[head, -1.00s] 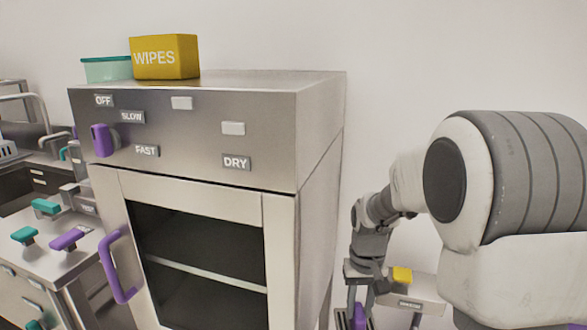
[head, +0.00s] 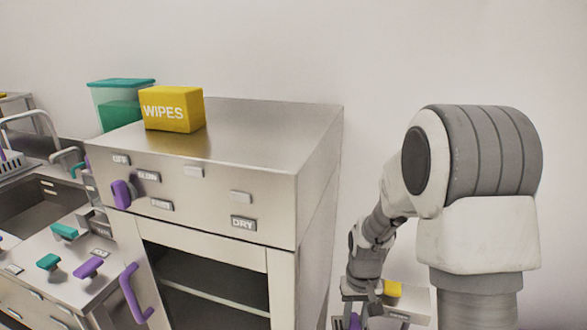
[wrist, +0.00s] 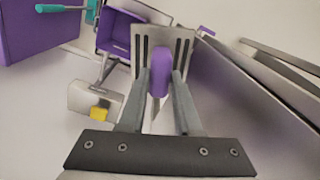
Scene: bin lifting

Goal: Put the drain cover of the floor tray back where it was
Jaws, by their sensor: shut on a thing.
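The drain cover (wrist: 148,42), a slotted metal plate with a purple upright handle (wrist: 161,70), is in front of my gripper (wrist: 161,82) in the wrist view. My gripper is shut on the handle, with one grey finger on each side. In the head view my gripper (head: 355,298) is low, right of the steel cabinet, and only a bit of the purple handle (head: 354,321) shows at the bottom edge. I cannot make out the floor tray in either view.
A steel drying cabinet (head: 225,255) with a purple door handle stands left of my arm. A yellow wipes box (head: 173,110) and a teal-lidded container (head: 120,102) sit on it. The wrist view shows purple bins (wrist: 40,30) and a pale box with a yellow button (wrist: 98,113).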

